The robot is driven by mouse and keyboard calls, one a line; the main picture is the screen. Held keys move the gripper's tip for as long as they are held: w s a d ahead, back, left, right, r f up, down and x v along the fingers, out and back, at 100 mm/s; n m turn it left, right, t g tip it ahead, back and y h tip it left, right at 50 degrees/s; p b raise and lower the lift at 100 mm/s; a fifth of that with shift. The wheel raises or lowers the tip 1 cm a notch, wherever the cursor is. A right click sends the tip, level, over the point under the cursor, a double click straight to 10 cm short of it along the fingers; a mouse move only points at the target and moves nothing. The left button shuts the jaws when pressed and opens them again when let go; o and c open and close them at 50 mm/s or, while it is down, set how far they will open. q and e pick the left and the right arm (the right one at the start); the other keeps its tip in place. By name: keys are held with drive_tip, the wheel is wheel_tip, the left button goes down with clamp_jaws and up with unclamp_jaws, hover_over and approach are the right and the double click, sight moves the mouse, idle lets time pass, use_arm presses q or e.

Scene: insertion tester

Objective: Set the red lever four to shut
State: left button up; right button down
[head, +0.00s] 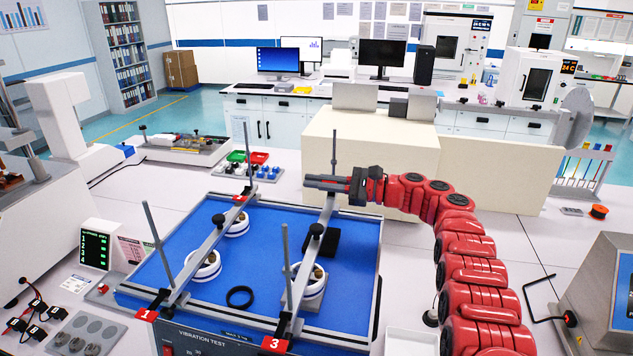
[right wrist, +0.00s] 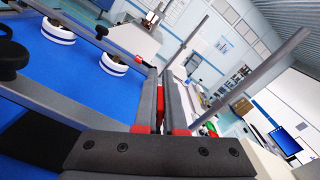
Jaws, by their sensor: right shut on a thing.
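My right gripper (head: 310,183) reaches in from the right over the far end of the right clamp bar (head: 312,238) on the blue vibration test plate (head: 178,262). In the right wrist view its dark fingers (right wrist: 166,78) are closed around a narrow red piece (right wrist: 160,106), which I take as red lever four. The gripper hides this lever in the head view, so its angle cannot be told. Red lever one (head: 146,315), red lever three (head: 275,345) and red lever two (head: 241,197) show at the other bar ends. My left gripper is not in view.
Upright metal rods (head: 334,150) stand at the bar ends. White round parts (head: 203,265) sit under the bars, and a black ring (head: 239,297) lies on the plate. A cream block (head: 480,170) stands behind my right arm. A small display (head: 95,246) stands left.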

idle(0.3)
drive_tip(key=n, duration=0.1)
drive_tip(key=s+f+n, duration=0.1)
drive_tip(key=n, duration=0.1)
drive_tip(key=f+n+b, duration=0.1)
drive_tip(key=n, duration=0.1)
drive_tip(key=shift+s+a+f, duration=0.1)
drive_tip(key=shift+s+a, duration=0.15)
drive_tip(key=shift+s, duration=0.05)
drive_tip(key=shift+s+f+n+b, duration=0.1)
drive_tip(key=shift+s+n+b, duration=0.1)
drive_tip(key=shift+n+b, duration=0.9)
drive_tip(key=c, duration=1)
unclamp_jaws()
